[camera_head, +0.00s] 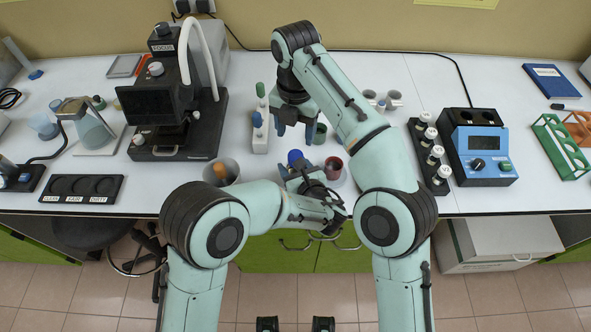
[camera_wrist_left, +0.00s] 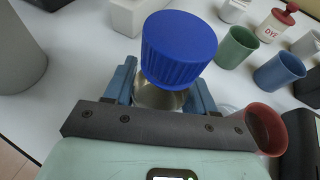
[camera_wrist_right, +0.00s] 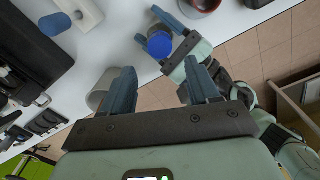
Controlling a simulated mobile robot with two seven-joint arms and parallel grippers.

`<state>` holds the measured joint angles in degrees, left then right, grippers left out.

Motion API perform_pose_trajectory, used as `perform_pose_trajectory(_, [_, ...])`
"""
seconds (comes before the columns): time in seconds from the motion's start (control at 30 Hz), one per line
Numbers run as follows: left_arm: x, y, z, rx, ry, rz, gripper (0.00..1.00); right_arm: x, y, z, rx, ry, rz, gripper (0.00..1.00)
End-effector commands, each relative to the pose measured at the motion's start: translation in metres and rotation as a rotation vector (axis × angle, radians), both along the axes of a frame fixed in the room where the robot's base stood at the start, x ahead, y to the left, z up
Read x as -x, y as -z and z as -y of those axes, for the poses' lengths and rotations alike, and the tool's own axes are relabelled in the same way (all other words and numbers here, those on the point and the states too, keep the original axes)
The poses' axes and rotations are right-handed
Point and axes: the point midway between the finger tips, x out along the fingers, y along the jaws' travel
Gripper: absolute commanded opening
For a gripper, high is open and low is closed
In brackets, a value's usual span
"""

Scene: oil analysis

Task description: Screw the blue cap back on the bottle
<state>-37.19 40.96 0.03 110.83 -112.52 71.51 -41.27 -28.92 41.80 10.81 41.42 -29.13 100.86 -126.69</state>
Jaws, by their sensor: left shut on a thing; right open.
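The blue cap (camera_head: 294,156) sits at the top of the bottle, between the fingers of my left gripper (camera_head: 298,170). In the left wrist view the ribbed cap (camera_wrist_left: 178,48) is large, with a bit of the clear bottle (camera_wrist_left: 158,97) below it. The cap hides the bottle's neck, so I cannot tell how tightly it sits. My left gripper is shut on the bottle. My right gripper (camera_head: 294,128) is open and empty, farther back on the table than the cap. In the right wrist view the cap (camera_wrist_right: 159,45) shows beyond the open fingers.
A dark red cup (camera_head: 333,167) stands just right of the bottle. A green cup (camera_head: 320,134) and a white rack with a blue-handled tool (camera_head: 257,125) are near my right gripper. A grey beaker (camera_head: 222,172) stands to the left. The table's front edge is close to the bottle.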

Motion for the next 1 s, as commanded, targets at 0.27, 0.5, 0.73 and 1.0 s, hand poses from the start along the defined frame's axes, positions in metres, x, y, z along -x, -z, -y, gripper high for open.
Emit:
perform_pose_trajectory(0.27, [0.0,-0.001,0.0,0.0,0.0,0.001,0.0,0.0,0.005,0.0,0.001,0.002,-0.002,0.6])
perform_pose_trajectory(0.5, [0.0,-0.001,0.0,0.0,0.0,0.001,0.0,0.001,0.034,0.001,0.003,0.002,-0.004,0.6])
perform_pose_trajectory(0.73, [0.0,-0.001,0.0,0.0,0.0,0.001,0.0,0.0,0.067,0.0,0.001,0.004,-0.002,0.6])
perform_pose_trajectory(1.0, [0.0,-0.001,0.0,0.0,0.0,0.001,0.0,0.0,0.08,0.0,-0.001,0.004,0.0,0.6])
